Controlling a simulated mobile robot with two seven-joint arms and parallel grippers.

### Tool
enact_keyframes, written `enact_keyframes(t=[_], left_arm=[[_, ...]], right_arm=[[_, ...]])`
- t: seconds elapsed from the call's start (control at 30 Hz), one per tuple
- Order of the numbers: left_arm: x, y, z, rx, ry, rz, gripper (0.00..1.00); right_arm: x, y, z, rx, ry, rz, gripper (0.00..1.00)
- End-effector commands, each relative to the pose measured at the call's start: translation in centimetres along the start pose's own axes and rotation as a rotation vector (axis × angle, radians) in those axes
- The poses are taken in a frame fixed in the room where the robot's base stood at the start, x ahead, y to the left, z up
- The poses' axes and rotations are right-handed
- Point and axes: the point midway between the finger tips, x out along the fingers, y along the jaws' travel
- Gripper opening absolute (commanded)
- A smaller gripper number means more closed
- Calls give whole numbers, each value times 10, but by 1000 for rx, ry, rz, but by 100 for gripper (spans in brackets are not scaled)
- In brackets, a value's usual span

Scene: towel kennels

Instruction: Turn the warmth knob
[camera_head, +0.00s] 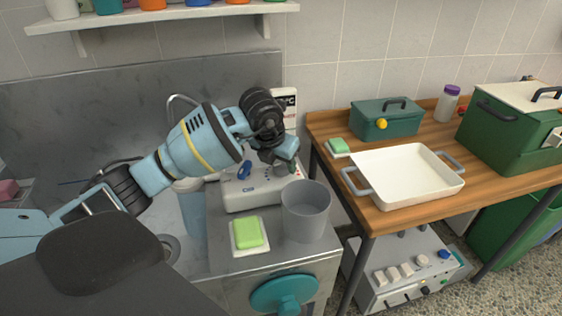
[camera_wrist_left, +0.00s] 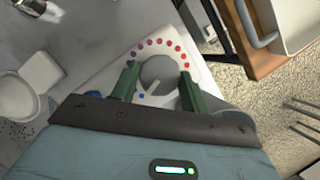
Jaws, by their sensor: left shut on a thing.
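The warmth knob (camera_wrist_left: 157,72) is a round grey dial on a white panel (camera_wrist_left: 108,62), ringed by dots running from blue at the lower left to red at the right. Its pale pointer mark points down-left, close to a blue dot. My left gripper (camera_wrist_left: 158,80) has its green fingers on either side of the knob, shut on it. In the head view my left gripper (camera_head: 287,155) reaches down at the back of the white unit (camera_head: 258,197) and hides the knob. My right gripper is not in view.
A grey cup (camera_head: 306,212) and a green sponge on a white dish (camera_head: 236,249) stand in front of the unit. A blue control (camera_head: 244,170) sits on its left part. A wooden table (camera_head: 330,125) with a white tray (camera_head: 408,170) stands at the right.

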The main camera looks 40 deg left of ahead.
Motion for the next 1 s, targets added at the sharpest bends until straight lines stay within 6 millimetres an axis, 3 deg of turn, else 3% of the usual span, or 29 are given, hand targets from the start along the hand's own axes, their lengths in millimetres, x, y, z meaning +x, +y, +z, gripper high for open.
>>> enact_keyframes(t=[0.37,1.0], left_arm=[[0,3,0,197,1,-80,22],[3,5,2,753,1,-315,22]], right_arm=[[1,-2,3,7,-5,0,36],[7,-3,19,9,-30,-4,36]])
